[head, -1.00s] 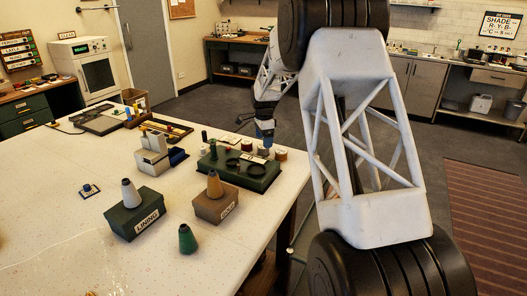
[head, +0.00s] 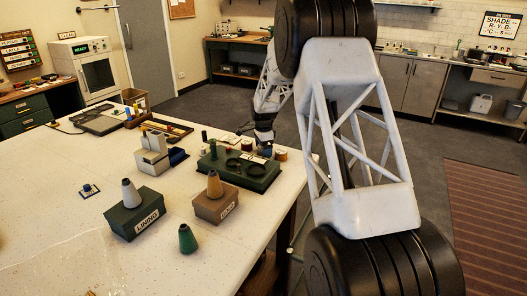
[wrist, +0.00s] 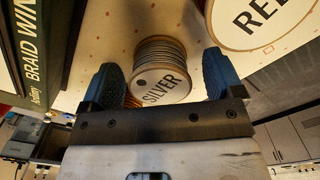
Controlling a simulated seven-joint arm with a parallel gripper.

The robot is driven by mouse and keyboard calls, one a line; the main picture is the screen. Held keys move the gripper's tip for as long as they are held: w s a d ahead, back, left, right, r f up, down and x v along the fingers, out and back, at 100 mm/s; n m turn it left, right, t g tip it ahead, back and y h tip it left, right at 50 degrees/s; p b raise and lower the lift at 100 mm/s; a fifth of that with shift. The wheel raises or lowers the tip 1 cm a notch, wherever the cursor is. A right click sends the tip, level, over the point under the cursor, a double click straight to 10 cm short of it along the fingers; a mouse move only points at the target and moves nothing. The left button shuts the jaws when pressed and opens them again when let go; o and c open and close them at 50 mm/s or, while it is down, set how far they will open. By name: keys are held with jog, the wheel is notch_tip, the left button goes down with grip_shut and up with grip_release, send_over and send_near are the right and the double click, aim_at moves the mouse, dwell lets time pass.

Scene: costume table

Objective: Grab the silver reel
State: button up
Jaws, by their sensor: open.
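The silver reel (wrist: 160,66) shows in the wrist view as a ribbed spool with a pale end face lettered SILVER. My gripper (wrist: 162,80) is open, with one blue finger on each side of the reel. The reel sits between the fingers and is not visibly clamped; whether a finger touches it I cannot tell. In the head view my gripper (head: 266,151) is low at the table's right edge, just past the green winder, and the silver reel is not clearly visible there.
A reel lettered RED (wrist: 262,22) is close by the right finger. The green braid winder (wrist: 28,48) stands at the left. In the head view, another reel (head: 281,155) stands right of my gripper. The white table (head: 130,225) carries cones on boxes further forward.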

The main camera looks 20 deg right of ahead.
dwell(0.4)
jog(key=c, duration=1)
jog(key=shift+r, duration=0.1)
jog(key=shift+c, duration=0.2)
jog(key=shift+r, duration=4.9)
